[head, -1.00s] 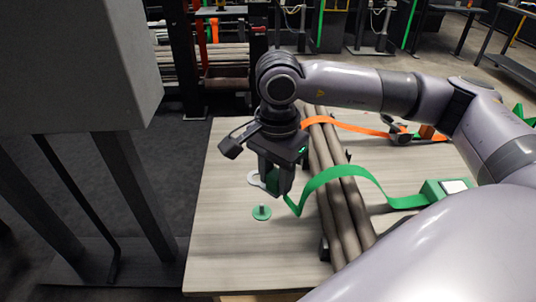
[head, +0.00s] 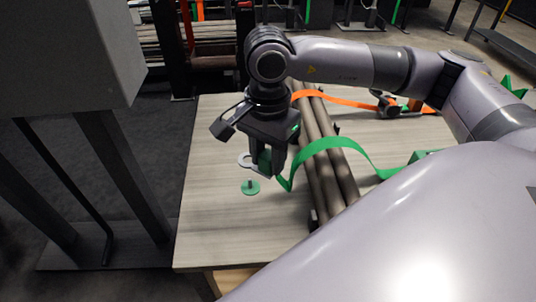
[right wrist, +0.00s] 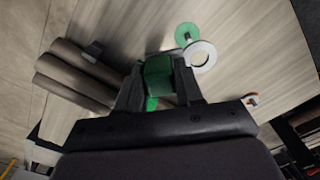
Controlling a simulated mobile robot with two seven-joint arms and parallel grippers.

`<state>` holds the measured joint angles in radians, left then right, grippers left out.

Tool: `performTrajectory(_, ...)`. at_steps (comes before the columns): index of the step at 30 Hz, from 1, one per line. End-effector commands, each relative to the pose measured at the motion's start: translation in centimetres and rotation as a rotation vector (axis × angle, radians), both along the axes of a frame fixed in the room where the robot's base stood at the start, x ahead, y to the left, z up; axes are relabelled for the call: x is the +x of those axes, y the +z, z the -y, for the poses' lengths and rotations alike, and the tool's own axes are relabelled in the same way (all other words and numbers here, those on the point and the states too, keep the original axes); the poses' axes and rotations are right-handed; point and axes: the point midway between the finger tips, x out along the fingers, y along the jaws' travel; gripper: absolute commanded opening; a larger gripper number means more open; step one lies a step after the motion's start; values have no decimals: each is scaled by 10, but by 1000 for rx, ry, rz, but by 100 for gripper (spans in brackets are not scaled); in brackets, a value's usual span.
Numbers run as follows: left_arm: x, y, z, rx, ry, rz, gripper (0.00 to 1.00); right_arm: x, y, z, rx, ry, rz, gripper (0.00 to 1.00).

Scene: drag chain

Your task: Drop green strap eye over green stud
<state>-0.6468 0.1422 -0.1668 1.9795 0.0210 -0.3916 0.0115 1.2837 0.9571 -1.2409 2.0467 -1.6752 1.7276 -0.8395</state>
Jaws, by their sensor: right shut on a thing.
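The green stud (head: 250,187) stands on its round green base on the table, left of the pipes. My right gripper (head: 268,172) is shut on the green strap (head: 335,146) near its end and holds it above the table, just behind the stud. The strap's pale ring eye (head: 246,160) sticks out to the left of the fingers. In the right wrist view the eye (right wrist: 201,56) hangs close beside the green stud (right wrist: 186,34), not around it. The strap end (right wrist: 157,78) is between the fingers (right wrist: 160,88). My left gripper is not in view.
Several brown pipes (head: 325,165) lie bundled on the table, with the green strap arching over them to a green buckle (head: 425,155). An orange strap (head: 340,99) crosses farther back. The table's left front (head: 215,225) is clear.

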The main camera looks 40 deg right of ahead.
Motion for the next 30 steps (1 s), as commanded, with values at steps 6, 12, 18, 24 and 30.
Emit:
performTrajectory(6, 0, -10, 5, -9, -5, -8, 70, 0, -14, 0, 0, 0, 0, 5)
performTrajectory(12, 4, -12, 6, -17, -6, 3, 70, 0, -24, 0, 0, 0, 0, 5)
performTrajectory(18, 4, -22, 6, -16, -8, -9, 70, 0, -34, 0, 0, 0, 0, 5)
performTrajectory(24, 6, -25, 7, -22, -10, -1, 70, 0, -44, 0, 0, 0, 0, 5)
performTrajectory(30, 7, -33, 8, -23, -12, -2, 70, 0, -53, 0, 0, 0, 0, 5)
